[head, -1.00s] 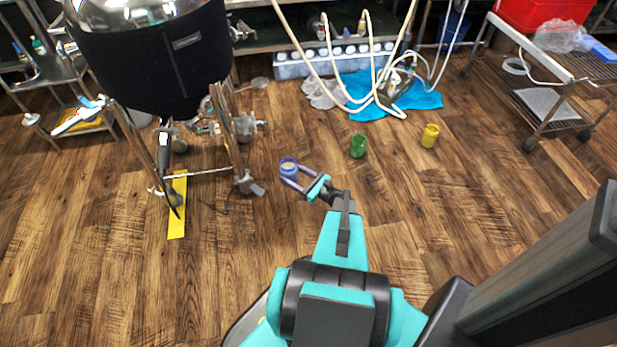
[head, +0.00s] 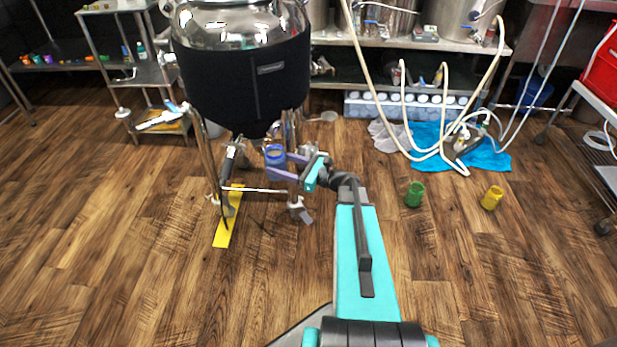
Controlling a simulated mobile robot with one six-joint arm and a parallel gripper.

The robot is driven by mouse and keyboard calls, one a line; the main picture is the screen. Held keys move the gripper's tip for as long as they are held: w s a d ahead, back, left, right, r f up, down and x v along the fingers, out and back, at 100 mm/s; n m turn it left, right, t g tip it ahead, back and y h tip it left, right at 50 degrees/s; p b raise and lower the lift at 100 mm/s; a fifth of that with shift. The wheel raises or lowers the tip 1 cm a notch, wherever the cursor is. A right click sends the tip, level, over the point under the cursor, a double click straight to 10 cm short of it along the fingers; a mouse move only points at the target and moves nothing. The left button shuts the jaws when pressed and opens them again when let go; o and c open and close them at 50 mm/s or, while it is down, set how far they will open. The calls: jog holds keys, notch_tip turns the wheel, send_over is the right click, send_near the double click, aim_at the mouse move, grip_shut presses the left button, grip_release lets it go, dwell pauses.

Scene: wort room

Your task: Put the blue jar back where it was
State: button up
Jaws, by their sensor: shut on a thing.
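The blue jar (head: 275,156) is held between the purple fingers of my gripper (head: 283,157), which is shut on it. The jar looks roughly upright and shows in front of the legs of the black-jacketed kettle (head: 245,85). I cannot tell its exact height or its distance from the legs. A green jar (head: 414,195) and a yellow jar (head: 492,198) stand on the wooden floor to the right of my arm, apart from each other.
A yellow strip (head: 228,222) lies on the floor by the kettle's legs. Pale hoses (head: 443,150) loop over a blue cloth (head: 490,155) at the back right. Steel shelving (head: 345,85) runs along the back. The floor at front left and right is clear.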

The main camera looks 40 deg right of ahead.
jog(key=a+r+n+g+y, duration=0.2)
jog(key=a+r, duration=0.8)
jog(key=a, duration=0.3)
jog(key=s+a+r+n+g+y, duration=0.1)
jog(key=a+r+n+g+y, duration=0.1)
jog(key=a+r, duration=0.9)
jog(key=shift+a+n+g+y, duration=0.45)
jog(key=shift+a+y, duration=0.35)
jog(key=shift+a, duration=0.4)
jog(key=shift+a, duration=0.1)
